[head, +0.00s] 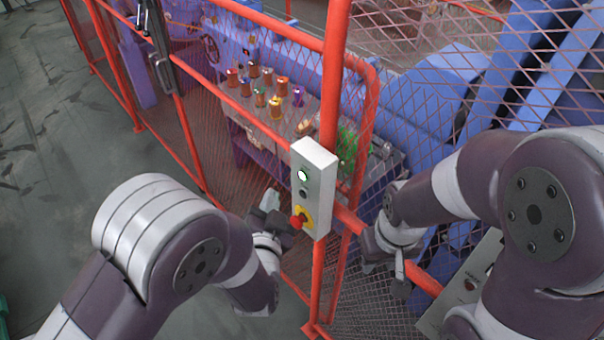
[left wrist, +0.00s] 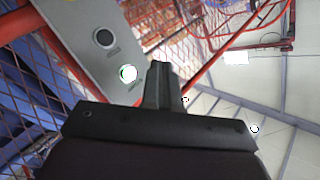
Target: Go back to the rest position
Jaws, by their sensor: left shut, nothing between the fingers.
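My left gripper (head: 267,206) is just left of the lower part of a grey control box (head: 315,185) on the red fence post. The box carries a lit white-green button, a dark button and a red emergency stop (head: 298,221) on a yellow plate. In the left wrist view, my left gripper (left wrist: 160,75) has its fingers together and empty, beside the box face (left wrist: 95,45) with its lit green button (left wrist: 128,73). I cannot tell whether the fingertips touch the box. My right gripper (head: 399,268) is low, right of the post; its finger opening is unclear.
A red-framed mesh fence (head: 190,120) runs across the scene. Behind it, several coloured spools (head: 275,107) stand on a table near blue machinery (head: 420,105). A grey panel (head: 460,290) is at the lower right, by my right arm. Open grey floor (head: 50,160) lies to the left.

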